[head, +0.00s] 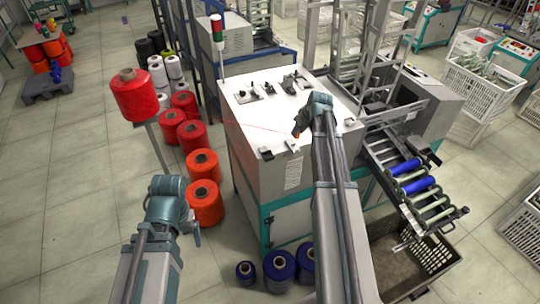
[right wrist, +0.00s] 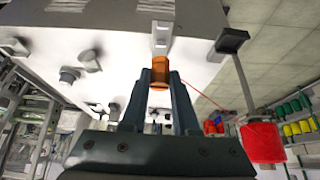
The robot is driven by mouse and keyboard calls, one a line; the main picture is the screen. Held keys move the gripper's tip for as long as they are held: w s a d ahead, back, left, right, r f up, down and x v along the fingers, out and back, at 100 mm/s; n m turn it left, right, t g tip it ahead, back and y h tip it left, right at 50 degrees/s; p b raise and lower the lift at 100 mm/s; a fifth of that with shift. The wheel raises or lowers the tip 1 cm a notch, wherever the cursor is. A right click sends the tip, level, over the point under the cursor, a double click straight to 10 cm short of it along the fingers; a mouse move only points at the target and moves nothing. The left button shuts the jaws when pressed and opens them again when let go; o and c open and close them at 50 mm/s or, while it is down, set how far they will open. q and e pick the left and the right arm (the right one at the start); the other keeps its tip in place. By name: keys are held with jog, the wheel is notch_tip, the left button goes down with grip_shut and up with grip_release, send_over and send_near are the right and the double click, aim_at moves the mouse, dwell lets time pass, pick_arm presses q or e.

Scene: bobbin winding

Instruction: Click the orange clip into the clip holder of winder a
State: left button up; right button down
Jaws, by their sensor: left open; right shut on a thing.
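My right gripper (head: 298,132) is over the front part of the white winder top (head: 252,128). In the right wrist view its two dark fingers (right wrist: 160,82) are shut on the orange clip (right wrist: 159,72). A pale bracket (right wrist: 161,46), which looks like the clip holder, stands directly in line with the clip. I cannot tell whether clip and bracket touch.
A red yarn cone (head: 134,95) stands on a post left of the winder, and it also shows in the right wrist view (right wrist: 262,142). Red cones (head: 203,203) and blue cones (head: 280,266) stand on the floor. A roller rack (head: 412,180) is at the right.

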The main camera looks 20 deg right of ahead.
dwell(0.4)
jog(key=a+r+p, duration=0.4)
jog(key=a+r, duration=0.1)
jog(key=a, duration=0.7)
jog(key=shift+p, duration=0.4)
jog(key=shift+f, duration=0.15)
notch_tip(320, 180, down, 7)
jog(key=b, duration=0.7)
jog(key=shift+f+b, duration=1.85)
jog(key=shift+b, duration=0.1)
